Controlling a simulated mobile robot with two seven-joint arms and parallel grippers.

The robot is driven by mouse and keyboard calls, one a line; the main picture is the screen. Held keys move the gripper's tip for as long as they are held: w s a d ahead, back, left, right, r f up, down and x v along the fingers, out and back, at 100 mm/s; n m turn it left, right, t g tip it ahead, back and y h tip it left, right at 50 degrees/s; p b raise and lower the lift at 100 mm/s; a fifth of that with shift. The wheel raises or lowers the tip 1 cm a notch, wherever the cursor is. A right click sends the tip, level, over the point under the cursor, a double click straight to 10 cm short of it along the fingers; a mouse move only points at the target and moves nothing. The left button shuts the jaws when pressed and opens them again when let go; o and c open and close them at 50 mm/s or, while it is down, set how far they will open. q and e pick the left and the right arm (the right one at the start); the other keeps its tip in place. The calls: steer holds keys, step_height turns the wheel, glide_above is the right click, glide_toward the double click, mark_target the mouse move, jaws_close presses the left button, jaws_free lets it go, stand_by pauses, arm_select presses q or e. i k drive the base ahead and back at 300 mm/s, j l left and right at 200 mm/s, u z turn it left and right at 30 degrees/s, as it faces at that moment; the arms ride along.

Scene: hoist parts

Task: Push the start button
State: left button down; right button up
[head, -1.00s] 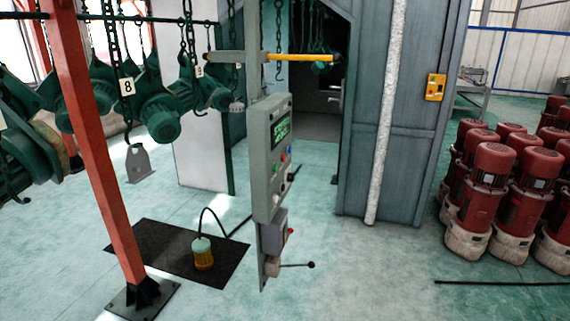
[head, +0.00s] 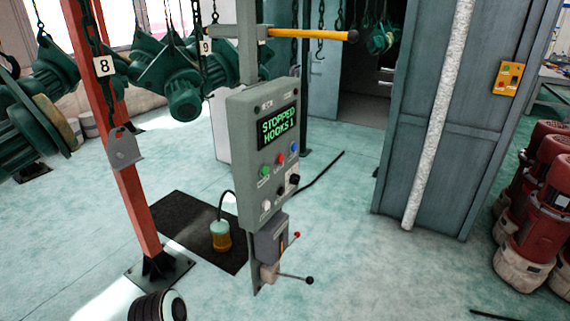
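The grey control panel (head: 262,150) hangs upright on a post in the middle of the head view. Its screen (head: 278,127) reads "STOPPED HOOKS 1" in green letters. Below the screen are a green button (head: 265,171), a red button (head: 280,159) and a blue button (head: 294,148). Lower down are a white button (head: 266,206) and black knobs (head: 293,180). The small button labels are too blurred to read, so the start button's label cannot be made out. Neither of my grippers can be made out in view.
A yellow-ended bar (head: 312,34) crosses above the panel. Levers (head: 296,279) stick out below it. An orange post (head: 120,140) and green hoists (head: 180,85) stand left. A pendant (head: 221,236) is over a black mat (head: 180,220). Red motors (head: 530,205) stand right; open floor lies between.

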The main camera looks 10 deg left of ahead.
mark_target(265, 170)
steer(key=i+l, duration=0.35)
steer(key=l, duration=0.15)
steer(key=i+l+u, duration=0.1)
steer(key=i+l, duration=0.25)
steer(key=l, duration=0.15)
